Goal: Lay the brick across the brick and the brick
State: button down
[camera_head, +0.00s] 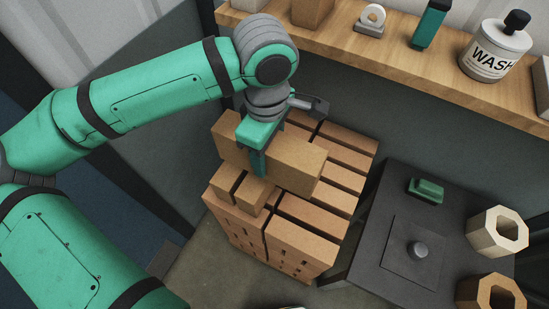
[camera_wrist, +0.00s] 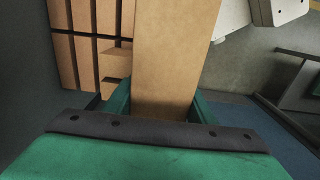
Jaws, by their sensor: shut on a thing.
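My gripper (camera_head: 259,160) is shut on a long tan brick (camera_head: 300,172) and holds it above a stack of bricks. In the wrist view the held brick (camera_wrist: 172,55) runs away from between the green fingers. Below it in the head view, two small bricks stand on top of the stack at its near left: one brick (camera_head: 226,184) at the left and another brick (camera_head: 256,195) beside it, with a dark gap between them. The held brick and my gripper hide part of them. I cannot tell whether the held brick touches them.
The brick stack (camera_head: 300,240) has several bricks in rows with dark gaps. A dark table (camera_head: 370,255) at the right bears a green block (camera_head: 426,190) and octagonal rings (camera_head: 497,233). A wooden shelf (camera_head: 400,75) at the back carries a WASH bottle (camera_head: 494,52).

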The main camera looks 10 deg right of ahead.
jog(key=w, duration=0.1)
jog(key=w+a+f, duration=0.1)
jog(key=w, duration=0.1)
jog(key=w+a+f, duration=0.1)
jog(key=shift+w, duration=0.2)
jog(key=w+a+f, duration=0.1)
jog(key=w+f, duration=0.3)
jog(key=f, duration=0.5)
jog(key=shift+a, duration=0.35)
jog(key=c, duration=0.8)
grip_release()
jog(key=shift+w, duration=0.1)
notch_tip(320, 180, up, 12)
